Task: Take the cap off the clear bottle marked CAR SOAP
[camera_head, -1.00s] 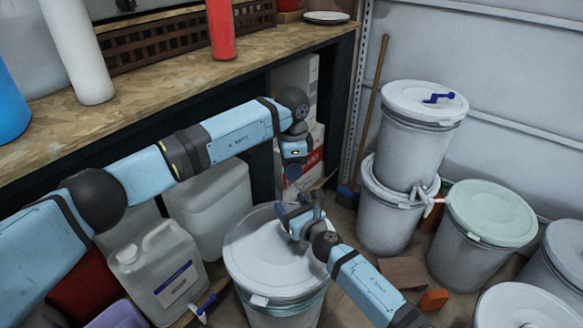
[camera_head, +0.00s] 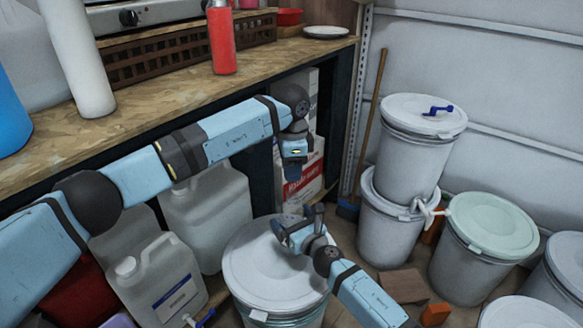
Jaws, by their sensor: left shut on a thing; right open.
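A translucent jug with a white cap and a blue-and-white label (camera_head: 165,282) stands at the lower left of the head view. Its label is too small to read, so I cannot tell whether it says CAR SOAP. My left gripper (camera_head: 293,174) points down in front of the cartons under the bench. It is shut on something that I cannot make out. My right gripper (camera_head: 297,225) is open and empty, over the lid of the large white drum (camera_head: 270,275). I cannot tell whether it touches the lid.
A second translucent jug (camera_head: 210,215) stands behind my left arm. The wooden bench (camera_head: 170,105) holds a red bottle (camera_head: 221,45) and a white cylinder (camera_head: 80,65). Stacked drums (camera_head: 405,165) and a green-lidded drum (camera_head: 485,245) stand at the right. Orange and brown blocks lie on the floor.

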